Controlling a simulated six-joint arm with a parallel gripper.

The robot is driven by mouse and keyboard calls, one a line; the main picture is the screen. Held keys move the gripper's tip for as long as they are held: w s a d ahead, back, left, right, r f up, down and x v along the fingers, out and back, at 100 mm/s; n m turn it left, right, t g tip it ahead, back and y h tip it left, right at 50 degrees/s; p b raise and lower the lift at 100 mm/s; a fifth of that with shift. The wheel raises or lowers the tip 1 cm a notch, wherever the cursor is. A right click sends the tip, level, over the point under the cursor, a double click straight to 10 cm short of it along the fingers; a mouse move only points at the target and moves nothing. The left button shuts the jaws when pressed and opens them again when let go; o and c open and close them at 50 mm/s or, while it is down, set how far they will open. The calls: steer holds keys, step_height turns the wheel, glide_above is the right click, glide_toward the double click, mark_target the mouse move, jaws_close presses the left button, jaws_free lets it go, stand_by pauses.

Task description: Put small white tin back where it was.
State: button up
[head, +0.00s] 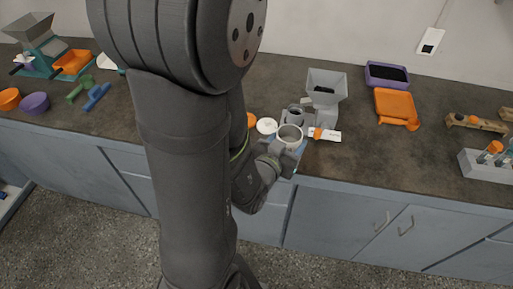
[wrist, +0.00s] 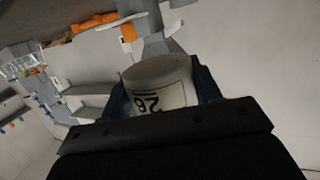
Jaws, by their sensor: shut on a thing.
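The small white tin (head: 289,134) is in my gripper (head: 287,148), near the front edge of the counter in the head view. Its open top faces up. In the wrist view the white tin (wrist: 158,85) sits between the two fingers of my gripper (wrist: 160,95) and shows a dark "26" label on its side. The gripper is shut on it. Whether the tin's base touches anything is hidden.
An orange tray (head: 394,104) and a purple bin (head: 387,75) lie farther right. Bare counter (head: 430,150) is at right.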

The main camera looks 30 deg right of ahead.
steer(key=w+a+f, duration=0.1)
steer(key=w+f, duration=0.1)
steer(key=w, duration=0.1)
steer(key=w+a+f, duration=0.1)
steer(key=w+f, duration=0.1)
steer(key=w, duration=0.2)
steer(key=w+a+f, duration=0.1)
steer(key=w+f, duration=0.1)
steer(key=w, duration=0.1)
steer(key=shift+w+f, duration=0.4)
steer(key=shift+f, duration=1.95)
steer(key=shift+f, duration=0.2)
steer(key=o, duration=1)
steer(key=shift+o, duration=0.2)
steer(key=shift+r, duration=0.1)
steer(key=v, duration=1.2)
steer(key=shift+d+r, duration=0.1)
